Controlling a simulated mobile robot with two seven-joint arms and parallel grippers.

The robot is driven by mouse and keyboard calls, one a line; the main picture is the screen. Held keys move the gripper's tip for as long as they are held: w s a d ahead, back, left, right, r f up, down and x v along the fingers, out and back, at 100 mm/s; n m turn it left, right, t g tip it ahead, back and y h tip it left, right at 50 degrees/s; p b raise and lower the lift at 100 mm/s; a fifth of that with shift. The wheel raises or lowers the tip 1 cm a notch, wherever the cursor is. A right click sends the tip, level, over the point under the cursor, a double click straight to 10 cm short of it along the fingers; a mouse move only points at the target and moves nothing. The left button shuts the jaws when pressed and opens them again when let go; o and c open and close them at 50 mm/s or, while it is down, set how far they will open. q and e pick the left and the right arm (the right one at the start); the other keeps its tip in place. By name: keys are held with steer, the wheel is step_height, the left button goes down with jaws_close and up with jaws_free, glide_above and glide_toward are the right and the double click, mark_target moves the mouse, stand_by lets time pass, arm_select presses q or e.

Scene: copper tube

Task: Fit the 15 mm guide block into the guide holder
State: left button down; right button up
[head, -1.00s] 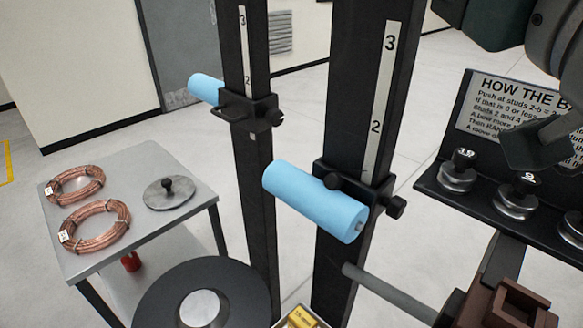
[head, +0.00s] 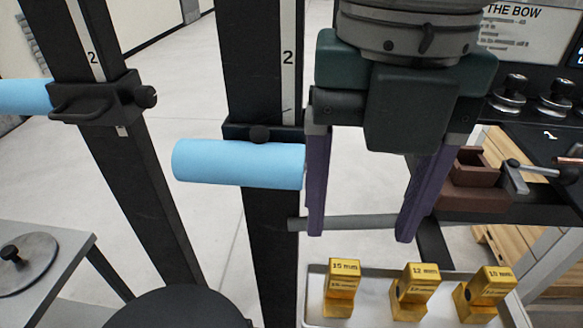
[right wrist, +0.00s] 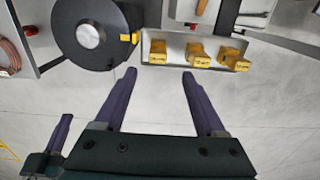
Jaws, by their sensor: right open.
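The gold 15 mm block (head: 341,285) stands upright at the left of a tray, and it also shows in the right wrist view (right wrist: 158,52). A brown slotted block (head: 470,190) on the bench at right may be the guide holder; its slot looks empty. My right gripper (head: 360,236) points down, open and empty, above and behind the 15 mm block. Its spread fingers (right wrist: 160,72) show in the right wrist view, apart from the blocks. A purple finger at that view's lower left looks like part of my left gripper (right wrist: 60,132); its opening is unclear.
The pale tray (head: 316,305) also holds a 12 mm block (head: 415,290) and another gold block (head: 485,292). A grey rod (head: 350,222) runs behind my right fingers. Black posts with blue rollers (head: 240,163) stand at left. A dark round reel (head: 180,310) lies left of the tray.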

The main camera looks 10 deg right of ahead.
mark_target(345, 267)
step_height(345, 267, down, 3)
steer(key=shift+f+p, duration=0.15)
steer(key=shift+p, duration=0.2)
steer(key=shift+f, duration=0.3)
step_height(345, 267, down, 4)
steer(key=shift+w+a+r+p, duration=0.1)
steer(key=shift+p, duration=0.75)
steer(key=shift+f, duration=0.5)
steer(key=c, duration=1.1)
jaws_close()
